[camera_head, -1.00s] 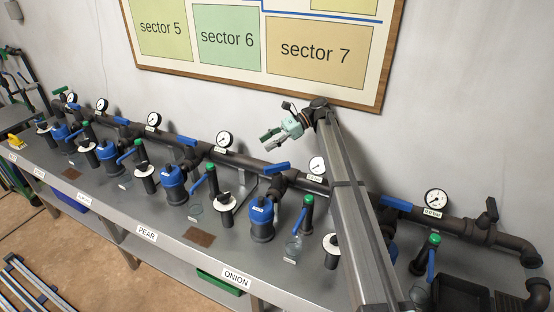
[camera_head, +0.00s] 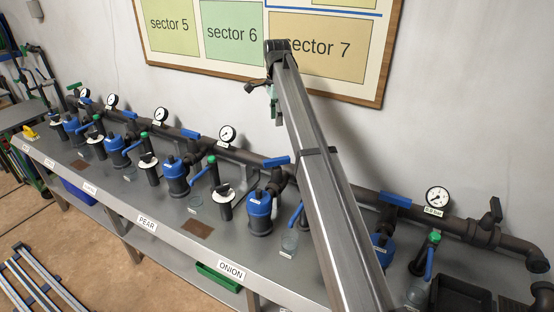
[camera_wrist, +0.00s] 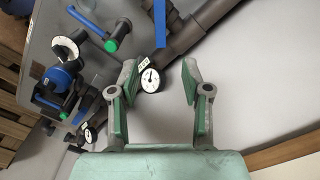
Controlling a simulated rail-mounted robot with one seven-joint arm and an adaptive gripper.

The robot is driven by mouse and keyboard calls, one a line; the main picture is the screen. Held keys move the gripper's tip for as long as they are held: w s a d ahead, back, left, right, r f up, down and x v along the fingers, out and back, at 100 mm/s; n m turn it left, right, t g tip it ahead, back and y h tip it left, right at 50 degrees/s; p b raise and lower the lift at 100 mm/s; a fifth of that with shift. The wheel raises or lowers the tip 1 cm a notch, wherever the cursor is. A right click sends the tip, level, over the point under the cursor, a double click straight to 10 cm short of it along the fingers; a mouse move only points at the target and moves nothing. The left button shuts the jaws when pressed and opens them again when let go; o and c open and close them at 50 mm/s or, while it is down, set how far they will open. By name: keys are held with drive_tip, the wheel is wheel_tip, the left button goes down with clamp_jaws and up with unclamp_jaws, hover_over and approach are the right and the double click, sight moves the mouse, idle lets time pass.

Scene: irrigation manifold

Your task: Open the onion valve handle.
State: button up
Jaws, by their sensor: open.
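The ONION label (camera_head: 231,270) is on the bench's front edge. Behind it stand a blue-topped filter (camera_head: 259,207) and a blue lever (camera_head: 296,215), partly beside my arm. Another blue handle (camera_head: 276,162) lies along the main pipe above the filter. I cannot tell which blue one is the onion valve handle. My gripper (camera_wrist: 160,70) is open and empty, with its fingers spread. In the head view it hangs above the pipe, partly hidden behind my arm. In the wrist view, a blue handle (camera_wrist: 160,22) is beyond the fingertips, apart from them.
A dark pipe (camera_head: 240,152) with gauges (camera_head: 227,134) runs along the wall. One gauge (camera_wrist: 150,80) appears between my fingers in the wrist view. Similar filters and levers fill the bench to the left. A sector board (camera_head: 230,30) hangs above. My arm hides the gauge right of the onion filter.

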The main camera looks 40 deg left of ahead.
sight(277, 159)
wheel_tip(277, 159, down, 17)
drive_tip(key=p, duration=0.4)
drive_tip(key=shift+f+p, duration=0.15)
drive_tip(key=shift+p, duration=0.25)
clamp_jaws()
